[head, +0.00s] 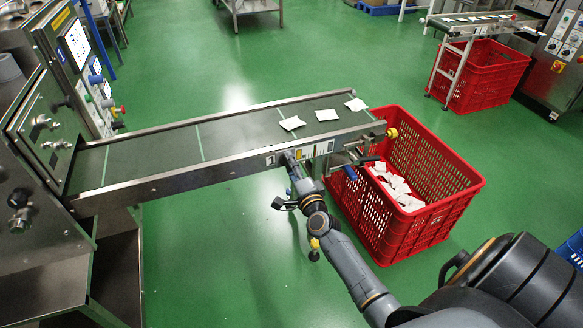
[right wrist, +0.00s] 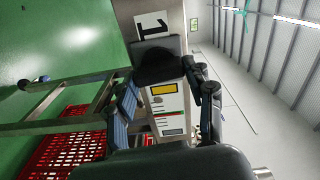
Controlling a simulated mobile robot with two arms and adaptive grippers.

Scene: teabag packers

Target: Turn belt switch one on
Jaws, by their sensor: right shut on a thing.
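Belt switch one is on the near side rail of the conveyor (head: 200,178), beside a white plate with the number 1 (right wrist: 152,25). In the right wrist view the switch (right wrist: 158,66) is a dark round knob between my fingers. My right gripper (head: 291,157) reaches up to the rail from below and is shut on the switch. Its fingers also show in the right wrist view (right wrist: 165,85). In the head view the gripper hides the knob, and I cannot tell which way it is turned. My left gripper is not in view.
White teabags (head: 326,115) lie at the belt's right end. A red crate (head: 450,204) with several teabags stands below that end, close to my right arm. A steel machine with buttons (head: 45,130) stands at the left. The green floor in front is clear.

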